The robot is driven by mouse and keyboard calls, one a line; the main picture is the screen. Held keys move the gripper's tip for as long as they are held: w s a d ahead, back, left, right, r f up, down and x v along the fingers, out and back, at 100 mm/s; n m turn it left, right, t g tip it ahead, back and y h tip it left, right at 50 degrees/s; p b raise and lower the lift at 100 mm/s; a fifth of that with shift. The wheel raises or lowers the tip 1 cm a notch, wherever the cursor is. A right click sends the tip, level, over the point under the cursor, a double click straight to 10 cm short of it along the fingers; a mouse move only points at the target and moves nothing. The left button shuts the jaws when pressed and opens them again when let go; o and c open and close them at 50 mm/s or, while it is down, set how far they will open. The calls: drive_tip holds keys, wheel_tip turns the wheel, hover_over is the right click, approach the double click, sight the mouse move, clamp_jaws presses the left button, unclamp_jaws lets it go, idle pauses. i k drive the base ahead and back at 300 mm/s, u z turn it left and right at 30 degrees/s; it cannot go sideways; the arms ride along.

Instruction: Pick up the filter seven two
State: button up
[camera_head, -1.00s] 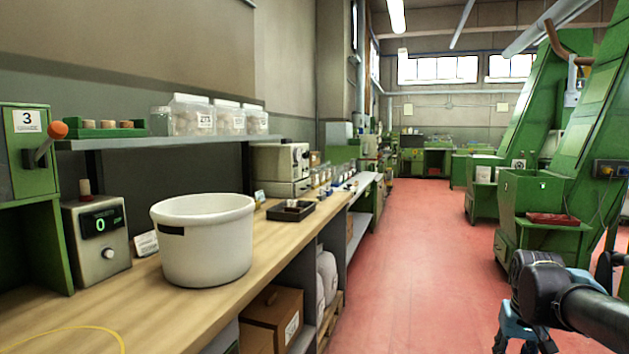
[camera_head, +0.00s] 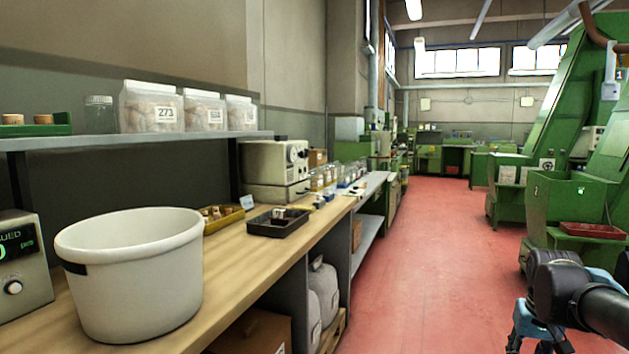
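I cannot make out anything marked as filter seven two. Several small glass containers (camera_head: 330,178) stand in a row along the far part of the bench, too small to read. A clear jar labelled 273 (camera_head: 150,108) stands on the wall shelf, with two similar jars to its right whose labels I cannot read. My gripper (camera_head: 541,338) is at the lower right over the red floor, well away from the bench. Its lower part is cut off by the picture edge, so its fingers cannot be judged.
A white tub (camera_head: 135,275) stands on the wooden bench (camera_head: 255,258) at the left. A black tray (camera_head: 278,224), a yellow tray (camera_head: 224,220) and a beige instrument (camera_head: 275,165) lie beyond it. The red aisle (camera_head: 430,260) is clear; green machines (camera_head: 565,205) stand at the right.

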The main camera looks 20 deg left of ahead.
sight(320, 195)
drive_tip(key=i, duration=1.3)
drive_tip(key=u, duration=1.55)
drive_tip(key=k, duration=0.45)
drive_tip(key=z, duration=1.65)
drive_tip(key=i, duration=0.25)
drive_tip(key=u, duration=0.05)
